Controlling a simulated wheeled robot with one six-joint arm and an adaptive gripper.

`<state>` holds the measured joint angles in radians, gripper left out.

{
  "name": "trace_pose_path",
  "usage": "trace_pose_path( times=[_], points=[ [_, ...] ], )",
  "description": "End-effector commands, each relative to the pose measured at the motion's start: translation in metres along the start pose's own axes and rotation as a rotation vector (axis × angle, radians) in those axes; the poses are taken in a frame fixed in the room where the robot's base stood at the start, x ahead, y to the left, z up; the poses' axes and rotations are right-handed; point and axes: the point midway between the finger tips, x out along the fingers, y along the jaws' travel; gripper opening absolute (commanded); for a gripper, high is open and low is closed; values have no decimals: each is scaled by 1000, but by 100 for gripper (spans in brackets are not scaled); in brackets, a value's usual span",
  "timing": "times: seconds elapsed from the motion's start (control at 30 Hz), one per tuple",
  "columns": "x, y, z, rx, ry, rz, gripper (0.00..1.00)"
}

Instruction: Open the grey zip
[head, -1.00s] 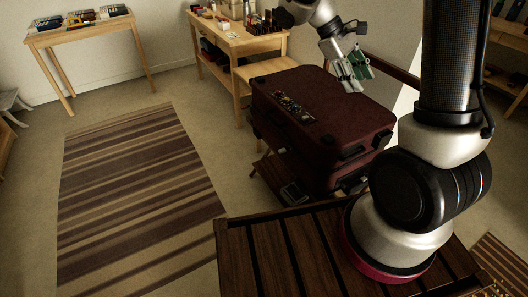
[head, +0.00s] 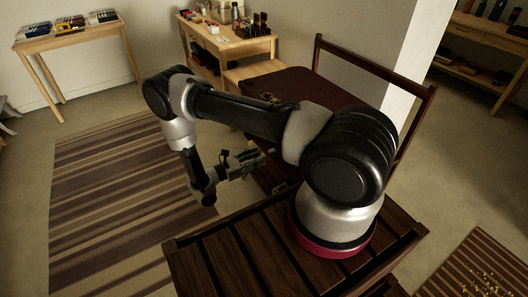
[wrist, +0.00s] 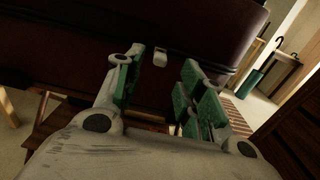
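A small pale grey tab, which looks like the grey zip's pull (wrist: 160,57), hangs at that seam. My gripper (wrist: 158,78) is open and empty. Its green-padded fingers stand to either side of the tab in the picture; I cannot tell how much depth separates them. In the head view my gripper (head: 245,160) is low beside the suitcase's near left side.
A striped rug (head: 110,210) lies on open floor to the left. Two wooden tables with small items stand at the back, one at left (head: 70,38) and one nearer the middle (head: 235,45). A white pillar (head: 420,60) rises behind the suitcase at right.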

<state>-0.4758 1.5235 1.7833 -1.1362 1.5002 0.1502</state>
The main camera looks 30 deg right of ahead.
Motion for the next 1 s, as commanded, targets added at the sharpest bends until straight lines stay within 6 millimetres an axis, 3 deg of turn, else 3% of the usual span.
trace_pose_path(
  times=[0.43, 0.83, 1.0],
  points=[
    [66, -1, 0, -2, -1, -3, 39],
    [76, -1, 0, 0, -1, -1, 39],
    [76, -1, 0, 0, -1, -1, 8]
  ],
)
